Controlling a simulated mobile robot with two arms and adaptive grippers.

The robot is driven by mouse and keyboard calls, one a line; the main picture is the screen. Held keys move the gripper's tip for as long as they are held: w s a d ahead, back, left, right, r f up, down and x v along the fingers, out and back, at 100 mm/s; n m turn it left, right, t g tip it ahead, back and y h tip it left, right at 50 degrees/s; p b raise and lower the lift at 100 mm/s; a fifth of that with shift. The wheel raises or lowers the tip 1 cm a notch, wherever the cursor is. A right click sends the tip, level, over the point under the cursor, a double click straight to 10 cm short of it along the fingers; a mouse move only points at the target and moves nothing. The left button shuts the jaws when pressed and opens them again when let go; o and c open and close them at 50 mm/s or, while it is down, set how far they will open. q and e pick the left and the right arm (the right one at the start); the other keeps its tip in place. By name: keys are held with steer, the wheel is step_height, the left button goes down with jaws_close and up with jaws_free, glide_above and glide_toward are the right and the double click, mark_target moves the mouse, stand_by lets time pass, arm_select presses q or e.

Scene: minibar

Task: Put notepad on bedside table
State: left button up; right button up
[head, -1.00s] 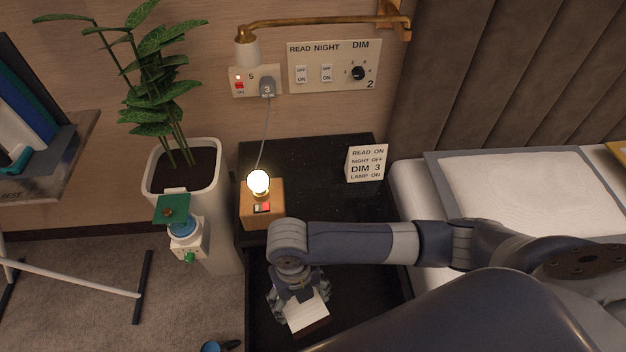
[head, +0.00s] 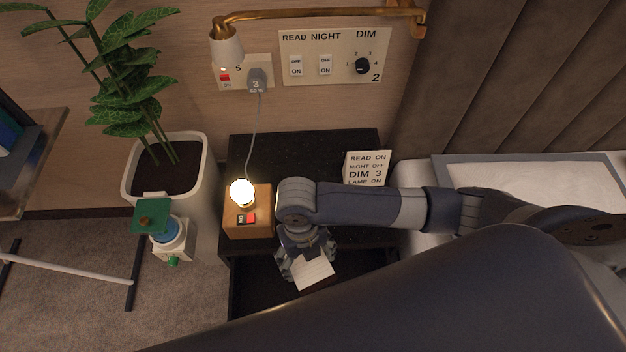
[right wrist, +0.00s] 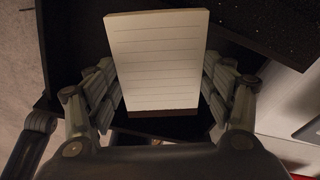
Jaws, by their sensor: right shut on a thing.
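The notepad (head: 313,272) is a small white lined pad with a brown lower edge. My right gripper (head: 306,262) is shut on it, with a finger on each side; the pad also fills the middle of the right wrist view (right wrist: 156,62). In the head view the pad shows in front of the black bedside table (head: 290,155), over its dark lower part. How high it is above that part I cannot tell. My left gripper is not in view.
A wooden lamp block (head: 236,222) with a lit bulb (head: 242,192) stands on the table's left side. A white sign card (head: 367,166) stands at right. The table's middle back is clear. A potted plant (head: 168,185) is at left, the bed (head: 520,180) at right.

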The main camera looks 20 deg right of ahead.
steer(key=w+d, duration=0.2)
steer(key=w, duration=0.2)
steer(key=w+d, duration=0.1)
steer(key=w, duration=0.4)
steer(key=w+d+f, duration=0.1)
steer(key=w+d, duration=0.1)
steer(key=w, duration=0.2)
steer(key=shift+w+d+f, duration=0.1)
steer(key=shift+w+d, duration=0.1)
steer(key=shift+d, duration=0.1)
steer(key=shift+w+d+f, duration=0.15)
steer(key=shift+w+f, duration=0.05)
steer(key=shift+f, duration=1.6)
steer(key=shift+f, duration=0.15)
steer(key=o, duration=1.1)
step_height(320, 180, up, 12)
steer(key=w, duration=0.1)
steer(key=shift+w, duration=0.2)
